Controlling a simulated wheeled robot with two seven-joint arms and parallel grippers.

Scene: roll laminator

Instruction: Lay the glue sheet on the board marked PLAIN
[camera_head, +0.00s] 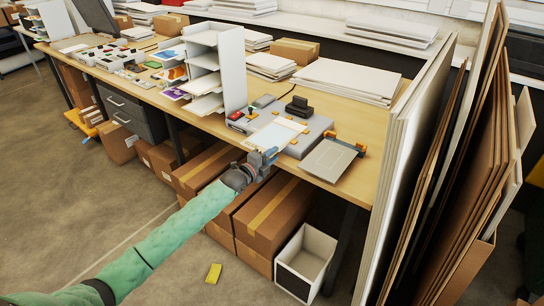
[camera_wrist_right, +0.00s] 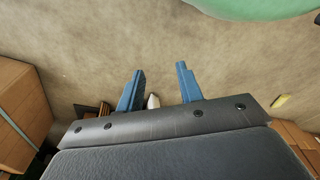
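A pale, thin sheet (camera_head: 274,136) lies at the front of the table, against a grey flat-topped unit; it may be the glue sheet. My left gripper (camera_head: 268,155) is at the sheet's front edge, at the table edge. Its blue fingers seem to touch the sheet, but whether they are shut on it is too small to tell. A grey flat board (camera_head: 328,161) with orange clips at its back lies to the right. No PLAIN marking is legible. My right gripper (camera_wrist_right: 159,88) is open and empty above the floor in the right wrist view.
A dark block (camera_head: 299,107) stands on the grey unit (camera_head: 310,138). A white shelf rack (camera_head: 232,70) is to the left and a white sheet stack (camera_head: 345,80) behind. Tall panels (camera_head: 410,150) lean at the right. Cartons (camera_head: 275,215) and a white bin (camera_head: 306,258) stand below.

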